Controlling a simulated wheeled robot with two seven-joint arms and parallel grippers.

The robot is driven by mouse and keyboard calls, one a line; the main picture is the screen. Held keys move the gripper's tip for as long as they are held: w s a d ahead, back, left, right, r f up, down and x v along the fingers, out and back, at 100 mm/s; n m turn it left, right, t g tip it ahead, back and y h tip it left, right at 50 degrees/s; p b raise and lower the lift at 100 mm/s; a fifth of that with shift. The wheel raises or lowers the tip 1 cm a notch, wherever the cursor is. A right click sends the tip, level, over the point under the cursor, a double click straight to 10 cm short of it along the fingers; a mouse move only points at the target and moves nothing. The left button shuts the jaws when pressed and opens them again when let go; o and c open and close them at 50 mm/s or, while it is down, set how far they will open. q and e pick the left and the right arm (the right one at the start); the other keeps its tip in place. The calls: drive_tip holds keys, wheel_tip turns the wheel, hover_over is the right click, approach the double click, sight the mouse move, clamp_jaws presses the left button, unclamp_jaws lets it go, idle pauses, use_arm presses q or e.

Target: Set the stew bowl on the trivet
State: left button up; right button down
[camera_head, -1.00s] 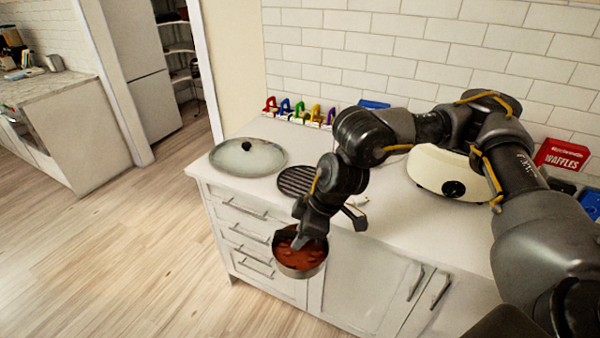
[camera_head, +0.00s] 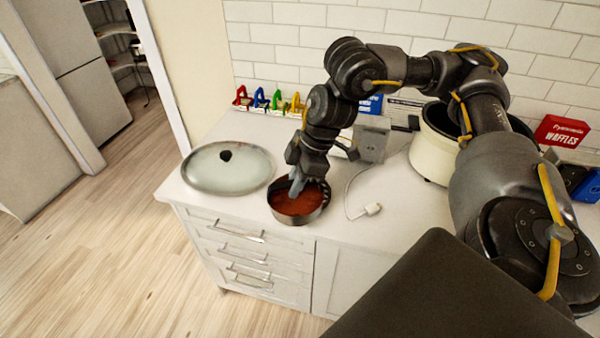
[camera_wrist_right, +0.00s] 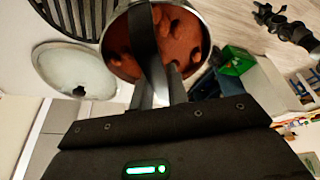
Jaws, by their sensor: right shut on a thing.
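The stew bowl (camera_head: 313,212) is a metal pan-like bowl of red-brown stew, seen over the counter's front left part. My right gripper (camera_head: 297,184) is shut on its rim, and the bowl looks about level. In the right wrist view the bowl (camera_wrist_right: 201,58) is held between the fingertips (camera_wrist_right: 160,82). The trivet (camera_wrist_right: 72,18), round, black and slatted, shows beside the bowl there, partly cut off. In the head view the bowl and gripper hide most of it. I cannot tell whether the bowl touches it. My left gripper is not in view.
A glass lid (camera_head: 226,168) lies left of the bowl. A white cable with plug (camera_head: 373,208) lies to the right. A grey appliance (camera_head: 371,140), a cream cooker (camera_head: 433,150) and a waffles box (camera_head: 560,133) stand behind. Coloured clips (camera_head: 260,97) line the wall.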

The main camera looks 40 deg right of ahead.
drive_tip(key=shift+n, duration=0.6)
drive_tip(key=d+r, duration=0.1)
drive_tip(key=d, duration=0.1)
drive_tip(key=s+d+r, duration=0.1)
drive_tip(key=d, duration=0.1)
drive_tip(key=s+d+r, duration=0.1)
drive_tip(key=d, duration=0.1)
drive_tip(key=shift+s+r+p, duration=0.25)
drive_tip(key=shift+r+p, duration=0.15)
drive_tip(key=shift+n+g+y, duration=0.3)
drive_tip(key=shift+n+g, duration=0.1)
drive_tip(key=shift+n, duration=0.1)
drive_tip(key=w+d+f, duration=0.1)
drive_tip(key=w+f, duration=0.2)
drive_tip(key=w, duration=0.1)
drive_tip(key=w+d+f, duration=0.1)
drive_tip(key=w+f, duration=0.3)
drive_tip(key=w+d+f, duration=0.1)
drive_tip(key=w+f, duration=0.3)
drive_tip(key=shift+d+f, duration=0.1)
drive_tip(key=shift+d, duration=0.2)
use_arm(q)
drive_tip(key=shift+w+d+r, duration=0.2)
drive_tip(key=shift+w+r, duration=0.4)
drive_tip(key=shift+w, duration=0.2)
